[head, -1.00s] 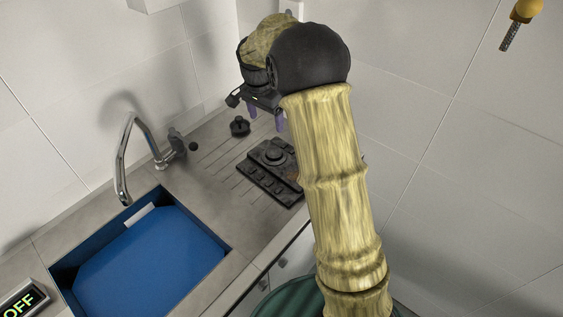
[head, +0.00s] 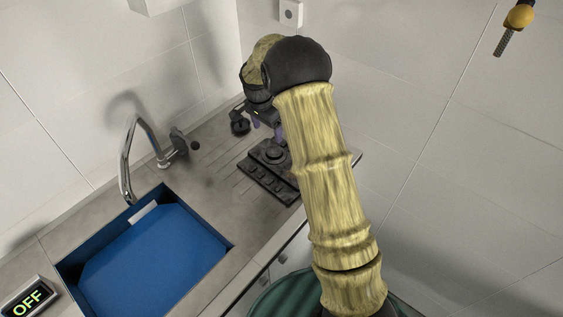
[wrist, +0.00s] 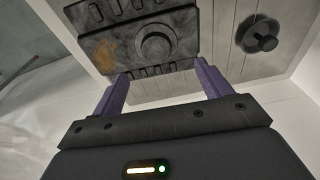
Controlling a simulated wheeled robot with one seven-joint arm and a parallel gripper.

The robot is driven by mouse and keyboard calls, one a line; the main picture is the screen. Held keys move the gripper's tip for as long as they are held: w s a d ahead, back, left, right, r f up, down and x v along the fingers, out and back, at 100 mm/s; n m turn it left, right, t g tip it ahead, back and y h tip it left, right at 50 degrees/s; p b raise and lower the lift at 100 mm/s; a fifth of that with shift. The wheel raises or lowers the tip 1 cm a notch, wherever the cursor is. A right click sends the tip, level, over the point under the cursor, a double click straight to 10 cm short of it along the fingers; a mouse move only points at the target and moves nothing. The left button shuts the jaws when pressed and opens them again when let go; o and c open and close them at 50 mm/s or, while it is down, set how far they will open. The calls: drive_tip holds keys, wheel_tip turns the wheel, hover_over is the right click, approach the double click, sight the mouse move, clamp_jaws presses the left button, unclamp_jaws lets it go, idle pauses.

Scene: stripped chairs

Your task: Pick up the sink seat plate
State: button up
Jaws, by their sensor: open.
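The sink seat plate, which I take to be the dark rectangular plate (head: 262,183) with a raised ring and a row of slots, lies on the grey worktop right of the sink. In the wrist view the plate (wrist: 190,42) fills the upper middle, its ring facing me. My gripper (head: 267,129) is above the worktop at the plate's far side, partly hidden by my arm. In the wrist view my two purple fingers (wrist: 160,78) are apart with nothing between them; their tips appear near the plate's edge. I cannot tell whether they touch it.
A small dark round knobbed piece (head: 239,124) stands on the worktop, left of my gripper; it also shows in the wrist view (wrist: 262,36). The tap (head: 128,165) and blue sink (head: 150,262) are to the left. Tiled walls close off the back and right.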

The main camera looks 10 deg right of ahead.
drive_tip(key=p, duration=0.2)
hover_over(274, 151)
drive_tip(key=a, duration=0.1)
drive_tip(key=f, duration=0.5)
drive_tip(key=shift+a+f, duration=0.1)
drive_tip(key=shift+a, duration=0.1)
drive_tip(key=shift+b, duration=0.3)
drive_tip(key=shift+s+d+f+p, duration=0.1)
drive_tip(key=shift+d+f+p, duration=0.1)
drive_tip(key=shift+f+p, duration=0.3)
drive_tip(key=f+p, duration=0.1)
drive_tip(key=d+f+p, duration=0.1)
drive_tip(key=f, duration=0.1)
drive_tip(key=shift+f, duration=0.55)
drive_tip(key=shift+r, duration=0.1)
drive_tip(key=c, duration=1.4)
